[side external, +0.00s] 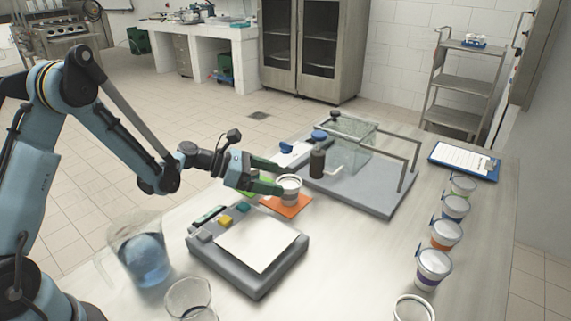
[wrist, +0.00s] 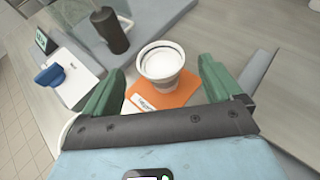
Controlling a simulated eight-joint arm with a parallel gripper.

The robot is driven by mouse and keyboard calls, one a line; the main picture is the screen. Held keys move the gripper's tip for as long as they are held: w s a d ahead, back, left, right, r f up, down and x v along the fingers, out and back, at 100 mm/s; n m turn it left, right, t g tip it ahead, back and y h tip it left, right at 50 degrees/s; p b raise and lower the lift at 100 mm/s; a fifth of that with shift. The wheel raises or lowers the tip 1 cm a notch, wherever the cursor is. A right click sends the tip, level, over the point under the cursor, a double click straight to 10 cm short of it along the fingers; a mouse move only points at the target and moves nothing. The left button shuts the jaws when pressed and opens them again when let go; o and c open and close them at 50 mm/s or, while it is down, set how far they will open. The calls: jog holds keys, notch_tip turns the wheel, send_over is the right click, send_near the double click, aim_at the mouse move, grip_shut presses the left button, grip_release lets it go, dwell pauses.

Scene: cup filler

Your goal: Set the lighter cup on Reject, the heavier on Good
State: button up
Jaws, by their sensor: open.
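A white cup (side external: 289,188) with a grey band stands upright on the orange mat (side external: 293,208). It also shows in the wrist view as a white cup (wrist: 161,66), with the orange mat (wrist: 180,96) under it, bearing a label too small to read. My gripper (side external: 279,177) is open, its green fingers reaching to either side of this cup; no firm contact shows. A green mat (side external: 246,184) is partly hidden by my gripper. Another pale cup (side external: 413,308) is cut off at the bottom edge of the side view. Neither cup's weight can be told by look.
A flat scale (side external: 262,243) with coloured buttons is in front of my gripper. A pitcher of blue liquid (side external: 143,255) and a clear beaker (side external: 188,297) stand at left. A framed station (side external: 361,186) is behind. Several banded cups (side external: 434,266) line the right side near a clipboard (side external: 463,160).

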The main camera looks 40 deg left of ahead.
jog(key=s+r+m+g+y, duration=0.1)
jog(key=s+r+m+y, duration=0.3)
jog(key=s+m, duration=0.6)
jog(key=s+r+m+g+y, duration=0.1)
jog(key=s+r+m+y, duration=0.3)
jog(key=s+m, duration=0.7)
jog(key=m+y, duration=0.1)
jog(key=m, duration=0.5)
jog(key=shift+a+r, duration=0.25)
jog(key=shift+a, duration=0.1)
jog(key=shift+s, duration=0.1)
